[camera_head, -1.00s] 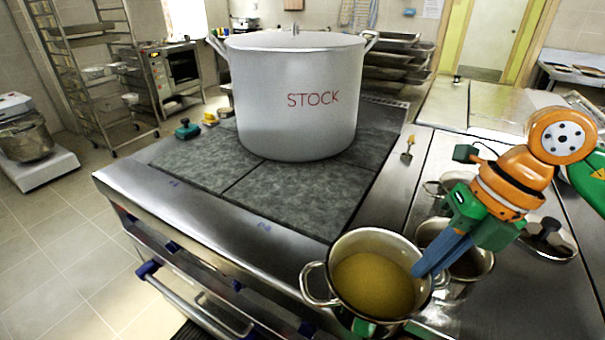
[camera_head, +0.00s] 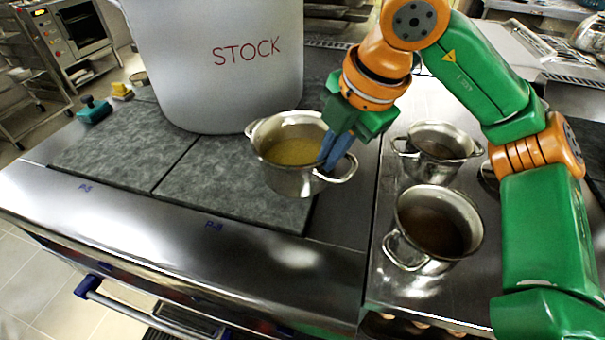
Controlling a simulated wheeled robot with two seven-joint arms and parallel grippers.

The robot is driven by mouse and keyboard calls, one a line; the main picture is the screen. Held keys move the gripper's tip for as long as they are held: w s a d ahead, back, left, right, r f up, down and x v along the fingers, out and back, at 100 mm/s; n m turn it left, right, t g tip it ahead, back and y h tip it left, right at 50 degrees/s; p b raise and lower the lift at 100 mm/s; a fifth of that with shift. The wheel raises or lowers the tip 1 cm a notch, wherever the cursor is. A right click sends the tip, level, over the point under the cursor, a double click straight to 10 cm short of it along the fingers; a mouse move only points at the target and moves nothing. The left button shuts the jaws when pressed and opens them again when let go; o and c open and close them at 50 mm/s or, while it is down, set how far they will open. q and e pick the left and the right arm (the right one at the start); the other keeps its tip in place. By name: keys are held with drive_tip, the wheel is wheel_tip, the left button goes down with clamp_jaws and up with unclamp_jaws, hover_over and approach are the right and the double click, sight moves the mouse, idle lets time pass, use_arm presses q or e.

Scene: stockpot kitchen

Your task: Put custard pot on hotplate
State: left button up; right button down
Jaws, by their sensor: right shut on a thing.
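The custard pot (camera_head: 297,181) is a small steel pot with two loop handles and yellow custard (camera_head: 290,151) inside. My right gripper (camera_head: 333,158) is shut on its right side, with blue fingers at the rim near the right handle. My left gripper is not in view.
The large pot marked STOCK (camera_head: 215,75) stands on the hotplate just behind the custard pot. Two small steel pots, a rear one (camera_head: 434,170) and a front one (camera_head: 428,262), stand on the counter at right. The hotplate's left front (camera_head: 120,155) is clear.

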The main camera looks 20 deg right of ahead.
sight(308, 181)
drive_tip(key=w+f, duration=0.1)
drive_tip(key=a+f, duration=0.1)
drive_tip(key=f, duration=0.1)
drive_tip(key=w+a+f, duration=0.1)
drive_tip(key=shift+w+f+p, duration=0.15)
drive_tip(key=shift+w+p, duration=0.2)
drive_tip(key=x, duration=0.3)
drive_tip(key=shift+s+d+f, duration=0.1)
drive_tip(key=shift+s+f, duration=0.05)
drive_tip(key=shift+f, duration=0.35)
drive_tip(key=shift+s, duration=0.2)
drive_tip(key=c, duration=1)
unclamp_jaws()
drive_tip(key=shift+w, duration=0.15)
drive_tip(key=v, duration=1.2)
